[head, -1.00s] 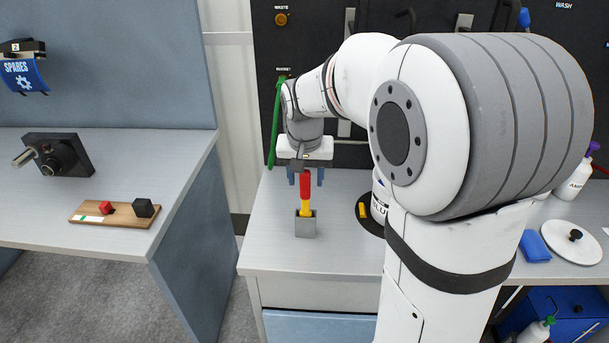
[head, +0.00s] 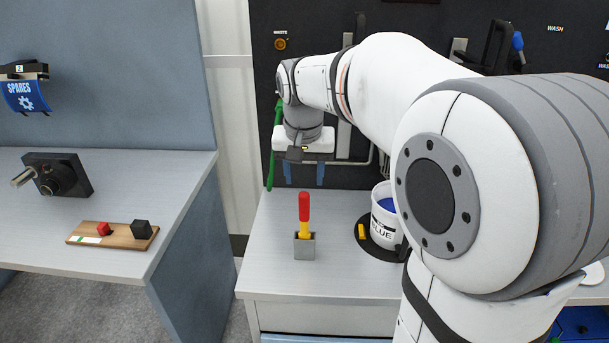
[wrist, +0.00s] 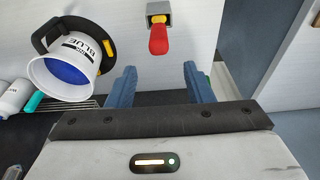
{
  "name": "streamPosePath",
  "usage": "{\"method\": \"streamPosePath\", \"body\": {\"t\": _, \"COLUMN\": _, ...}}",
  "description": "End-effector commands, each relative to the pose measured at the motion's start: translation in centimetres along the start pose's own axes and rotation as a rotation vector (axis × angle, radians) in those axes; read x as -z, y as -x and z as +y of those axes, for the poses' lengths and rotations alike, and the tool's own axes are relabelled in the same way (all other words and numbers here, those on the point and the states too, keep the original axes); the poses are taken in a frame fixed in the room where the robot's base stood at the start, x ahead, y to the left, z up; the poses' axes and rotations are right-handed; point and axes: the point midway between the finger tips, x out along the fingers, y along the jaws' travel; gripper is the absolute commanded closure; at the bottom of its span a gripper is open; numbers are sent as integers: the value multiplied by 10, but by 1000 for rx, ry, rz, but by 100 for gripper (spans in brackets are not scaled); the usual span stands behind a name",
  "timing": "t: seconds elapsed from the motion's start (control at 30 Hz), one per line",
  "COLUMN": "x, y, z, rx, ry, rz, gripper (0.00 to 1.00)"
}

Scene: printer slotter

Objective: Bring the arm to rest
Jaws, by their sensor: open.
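My gripper (head: 304,174) hangs in the air above the back of the middle bench, its blue fingers apart with nothing between them. In the wrist view my gripper (wrist: 158,85) also shows open and empty. A tool with a red handle and yellow shaft (head: 304,208) stands upright in a small grey holder (head: 304,247), below and apart from the fingers. The red handle (wrist: 159,40) shows beyond the fingertips in the wrist view. My arm covers much of the right side of the head view.
A white bucket marked BLUE (head: 383,222) stands on a dark round base right of the holder, with a yellow piece (head: 362,231) beside it. A wooden board (head: 112,235) with red and black blocks lies on the left bench. The bench front around the holder is clear.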

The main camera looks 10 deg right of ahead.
Motion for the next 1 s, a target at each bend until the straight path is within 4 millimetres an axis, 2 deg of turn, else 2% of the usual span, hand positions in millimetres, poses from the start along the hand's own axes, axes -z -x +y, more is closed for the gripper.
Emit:
{"method": "streamPosePath", "body": {"t": 0.2, "x": 0, "y": 0, "z": 0, "rx": 0, "ry": 1, "rz": 0, "gripper": 53}}
{"method": "streamPosePath", "body": {"t": 0.27, "x": -9, "y": 0, "z": 3, "rx": 3, "ry": 13, "rz": 1, "gripper": 53}}
{"method": "streamPosePath", "body": {"t": 0.37, "x": -36, "y": -2, "z": 13, "rx": 12, "ry": 55, "rz": 4, "gripper": 53}}
{"method": "streamPosePath", "body": {"t": 0.6, "x": -135, "y": -24, "z": 45, "rx": 45, "ry": 206, "rz": 17, "gripper": 53}}
{"method": "streamPosePath", "body": {"t": 0.7, "x": -169, "y": -37, "z": 55, "rx": 56, "ry": 257, "rz": 23, "gripper": 53}}
{"method": "streamPosePath", "body": {"t": 0.83, "x": -196, "y": -49, "z": 62, "rx": 62, "ry": 299, "rz": 28, "gripper": 53}}
{"method": "streamPosePath", "body": {"t": 1.0, "x": -205, "y": -53, "z": 65, "rx": 65, "ry": 314, "rz": 29, "gripper": 53}}
